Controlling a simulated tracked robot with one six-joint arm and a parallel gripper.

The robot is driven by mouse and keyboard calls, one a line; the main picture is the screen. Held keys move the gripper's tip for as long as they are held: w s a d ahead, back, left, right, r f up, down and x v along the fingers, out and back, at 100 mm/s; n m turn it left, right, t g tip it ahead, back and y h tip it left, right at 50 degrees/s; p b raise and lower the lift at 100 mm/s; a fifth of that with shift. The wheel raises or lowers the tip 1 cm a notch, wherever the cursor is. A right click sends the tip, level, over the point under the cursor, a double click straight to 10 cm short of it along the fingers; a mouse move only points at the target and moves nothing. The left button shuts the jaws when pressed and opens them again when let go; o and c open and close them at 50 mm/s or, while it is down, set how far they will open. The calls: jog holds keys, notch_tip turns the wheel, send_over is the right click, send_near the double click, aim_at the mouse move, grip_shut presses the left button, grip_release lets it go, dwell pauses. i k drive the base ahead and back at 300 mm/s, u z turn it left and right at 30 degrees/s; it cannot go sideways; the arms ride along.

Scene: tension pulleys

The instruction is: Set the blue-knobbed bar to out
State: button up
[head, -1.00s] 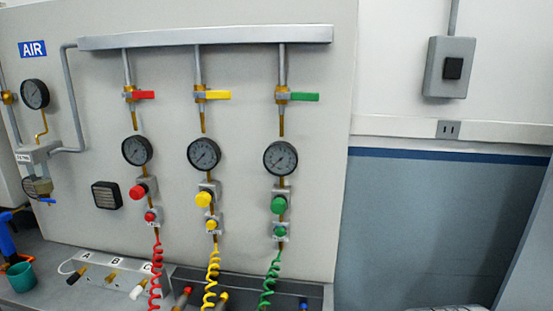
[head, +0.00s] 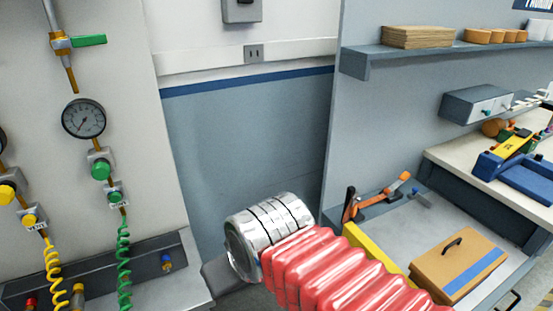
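I cannot make out a bar that is clearly the blue-knobbed one. A small blue fitting (head: 167,262) sits at the right end of a dark strip (head: 140,268) at the lower left, below the gauge panel. A grey box (head: 478,104) under the right shelf has a small teal-blue knob. A ribbed red sleeve with a silver metal end, which looks like my arm, crosses the lower middle. My gripper's fingers do not show.
A gauge (head: 83,118) and a green valve handle (head: 89,40) are on the left panel. At right, a tan case (head: 458,267) and an orange clamp (head: 390,190) lie on a grey bench. A blue-and-yellow device (head: 510,160) stands on a farther bench. A shelf (head: 400,55) juts out above.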

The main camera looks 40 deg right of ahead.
aim_at(416, 195)
jog(key=z, duration=1.2)
